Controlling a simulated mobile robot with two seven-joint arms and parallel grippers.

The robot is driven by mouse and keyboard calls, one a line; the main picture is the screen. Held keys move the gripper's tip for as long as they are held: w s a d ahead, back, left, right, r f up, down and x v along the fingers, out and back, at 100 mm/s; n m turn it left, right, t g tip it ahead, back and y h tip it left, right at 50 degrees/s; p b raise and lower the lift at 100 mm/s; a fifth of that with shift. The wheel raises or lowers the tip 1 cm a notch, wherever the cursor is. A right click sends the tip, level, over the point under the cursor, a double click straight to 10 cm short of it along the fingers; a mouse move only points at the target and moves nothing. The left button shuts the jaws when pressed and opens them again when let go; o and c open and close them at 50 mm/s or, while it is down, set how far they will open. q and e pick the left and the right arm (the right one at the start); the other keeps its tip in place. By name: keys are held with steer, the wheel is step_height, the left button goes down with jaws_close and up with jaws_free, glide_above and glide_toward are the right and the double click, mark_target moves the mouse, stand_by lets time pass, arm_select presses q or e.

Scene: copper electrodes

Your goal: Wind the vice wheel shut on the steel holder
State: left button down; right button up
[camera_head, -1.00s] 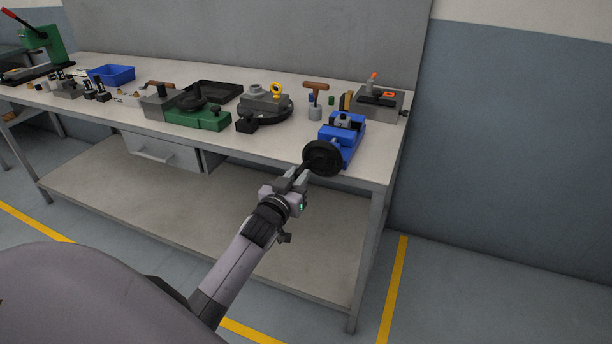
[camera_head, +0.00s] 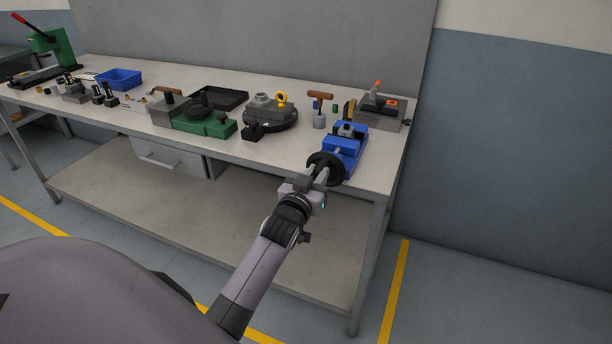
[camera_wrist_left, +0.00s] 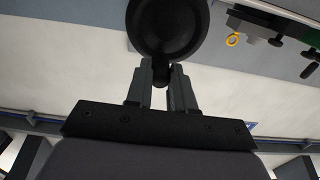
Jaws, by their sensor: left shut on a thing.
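The blue vice (camera_head: 345,150) stands at the right front of the bench. Its black wheel (camera_head: 326,157) faces me over the bench edge. The small grey steel holder (camera_head: 348,129) sits at the vice's jaws; I cannot tell how tightly it is gripped. My left gripper (camera_head: 319,175) is at the wheel's lower front, partly covering it. In the left wrist view the dark wheel (camera_wrist_left: 168,28) fills the top middle, and my left fingers (camera_wrist_left: 161,75) are shut on the knob at its rim. My right gripper is not in view.
A grey fixture block (camera_head: 381,115) stands behind the vice, beside a wooden-handled tool (camera_head: 319,108). Left of them are a round dark fixture (camera_head: 270,112), a green vice (camera_head: 207,125), a black tray (camera_head: 219,96) and a blue bin (camera_head: 119,79). The bench edge runs below the wheel.

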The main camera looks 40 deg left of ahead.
arm_select(q)
steer(key=shift+w+d+f, duration=0.1)
steer(key=shift+w+d, duration=0.05)
steer(key=shift+d, duration=0.3)
steer(key=shift+w+d+f, duration=0.1)
steer(key=shift+d, duration=0.3)
steer(key=c, duration=1)
jaws_free()
steer(key=v, duration=0.6)
steer(key=shift+s+f, duration=0.1)
steer(key=shift+f, duration=0.15)
steer(key=shift+s, duration=0.2)
